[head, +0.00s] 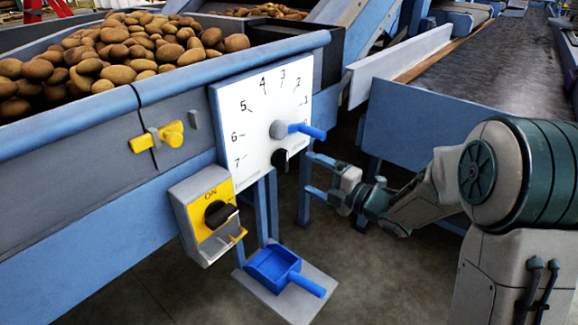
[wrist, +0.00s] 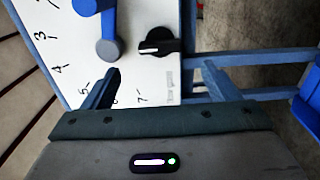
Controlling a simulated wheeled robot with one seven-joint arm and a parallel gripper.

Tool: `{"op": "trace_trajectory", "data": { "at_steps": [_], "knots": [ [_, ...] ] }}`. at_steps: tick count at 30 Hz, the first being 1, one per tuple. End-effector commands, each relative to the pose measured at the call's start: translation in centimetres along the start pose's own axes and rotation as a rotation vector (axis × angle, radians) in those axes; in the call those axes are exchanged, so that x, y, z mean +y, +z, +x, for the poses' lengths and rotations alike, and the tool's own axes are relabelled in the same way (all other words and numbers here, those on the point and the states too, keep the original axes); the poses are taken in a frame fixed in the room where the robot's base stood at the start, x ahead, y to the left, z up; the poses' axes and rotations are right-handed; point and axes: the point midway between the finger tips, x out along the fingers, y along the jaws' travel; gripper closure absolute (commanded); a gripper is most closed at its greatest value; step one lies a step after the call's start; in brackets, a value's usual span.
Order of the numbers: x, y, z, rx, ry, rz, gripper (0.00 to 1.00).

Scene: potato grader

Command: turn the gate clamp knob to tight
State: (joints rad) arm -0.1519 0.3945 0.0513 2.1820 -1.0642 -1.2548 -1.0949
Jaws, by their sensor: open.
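The black knob (head: 280,158), which I take for the gate clamp knob, sits at the lower right of the white dial plate (head: 250,108). In the wrist view the same knob (wrist: 158,42) shows a white pointer line towards the left of that picture. Its small label beside it is too blurred to read. My gripper (head: 313,174) is just right of the plate with its two blue fingers apart. In the wrist view my gripper (wrist: 161,69) is open and empty, with the knob beyond and roughly between the fingertips, apart from them.
A blue lever (head: 308,131) on a grey hub sticks out just above the knob, close to my upper finger. A switch box (head: 204,215) with a black knob and a blue scoop (head: 275,268) on a plate are lower. A potato bin (head: 60,98) is left.

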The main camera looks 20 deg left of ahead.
Motion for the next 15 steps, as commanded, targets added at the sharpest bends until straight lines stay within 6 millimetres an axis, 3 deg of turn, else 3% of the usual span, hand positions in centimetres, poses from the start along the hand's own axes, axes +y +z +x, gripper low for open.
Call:
{"op": "trace_trajectory", "data": {
  "at_steps": [6,15],
  "knots": [
    [-0.2,0.0,4.7,0.002,-0.001,-0.001,0.18],
    [-0.1,0.1,8.1,-0.002,-0.001,0.001,0.18]
  ]
}}
